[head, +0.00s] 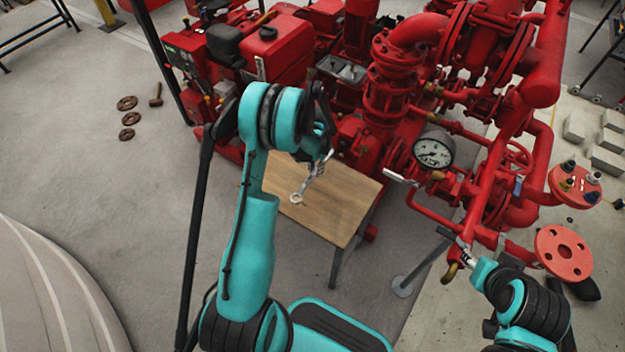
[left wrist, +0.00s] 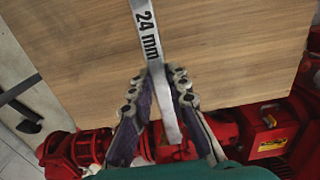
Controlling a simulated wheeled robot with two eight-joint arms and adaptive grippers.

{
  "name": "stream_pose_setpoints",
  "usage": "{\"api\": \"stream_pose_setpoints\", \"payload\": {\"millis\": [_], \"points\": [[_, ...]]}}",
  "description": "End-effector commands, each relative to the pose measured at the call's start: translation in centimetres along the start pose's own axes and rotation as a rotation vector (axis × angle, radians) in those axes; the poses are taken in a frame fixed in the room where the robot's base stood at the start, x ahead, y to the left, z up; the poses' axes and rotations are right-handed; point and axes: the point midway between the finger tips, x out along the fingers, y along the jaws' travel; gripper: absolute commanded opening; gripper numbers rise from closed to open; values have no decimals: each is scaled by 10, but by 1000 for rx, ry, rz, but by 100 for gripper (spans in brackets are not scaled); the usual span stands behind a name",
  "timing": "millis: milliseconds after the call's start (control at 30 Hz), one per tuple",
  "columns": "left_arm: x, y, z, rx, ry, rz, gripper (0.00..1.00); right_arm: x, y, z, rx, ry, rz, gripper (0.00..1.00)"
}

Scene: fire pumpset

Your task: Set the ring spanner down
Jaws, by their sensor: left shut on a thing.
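The ring spanner (head: 308,183) is a slim silver tool. Its ring end points down and to the left, over the wooden tabletop (head: 345,200). In the left wrist view the spanner (left wrist: 147,28) carries the marking "24 mm". My left gripper (head: 323,158) is shut on the spanner's shank; its fingers also show in the left wrist view (left wrist: 158,82). I cannot tell whether the ring touches the wood. My right gripper (head: 458,243) is at the lower right, near red pipework, small and partly unclear.
A red pumpset (head: 395,100) with pipes and a pressure gauge (head: 434,151) stands behind and to the right of the table. A hammer (head: 156,95) and several rusty rings (head: 128,119) lie on the floor at left. The visible tabletop is otherwise bare.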

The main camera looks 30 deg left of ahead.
Motion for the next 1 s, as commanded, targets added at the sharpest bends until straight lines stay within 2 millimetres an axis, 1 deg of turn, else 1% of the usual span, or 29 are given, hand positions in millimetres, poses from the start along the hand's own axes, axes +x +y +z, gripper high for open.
{"api": "stream_pose_setpoints", "payload": {"millis": [33,100,167,233,400,467,700,833,867,900,933,1000], "points": [[5,-6,2,-3,0,0,0,3,0,2,0,0,0,40],[7,-9,4,-1,0,0,0,4,0,3,0,0,0,40],[8,-10,5,0,0,0,0,5,0,3,0,0,0,40],[14,-11,5,1,0,0,0,7,0,5,0,0,0,40],[42,-11,5,0,0,0,0,20,0,14,0,0,0,40],[48,-11,5,0,0,0,0,22,0,16,0,0,0,40],[46,-10,5,0,0,0,0,20,0,14,0,0,0,40],[50,-10,5,0,0,0,0,20,0,14,0,0,0,40],[49,-10,5,0,0,0,24,20,0,14,0,0,0,40],[49,-10,5,0,0,0,34,20,0,14,0,0,0,40],[49,-10,5,0,0,0,37,20,0,14,0,0,0,40],[49,-10,5,0,0,0,37,20,0,14,0,0,0,40]]}}
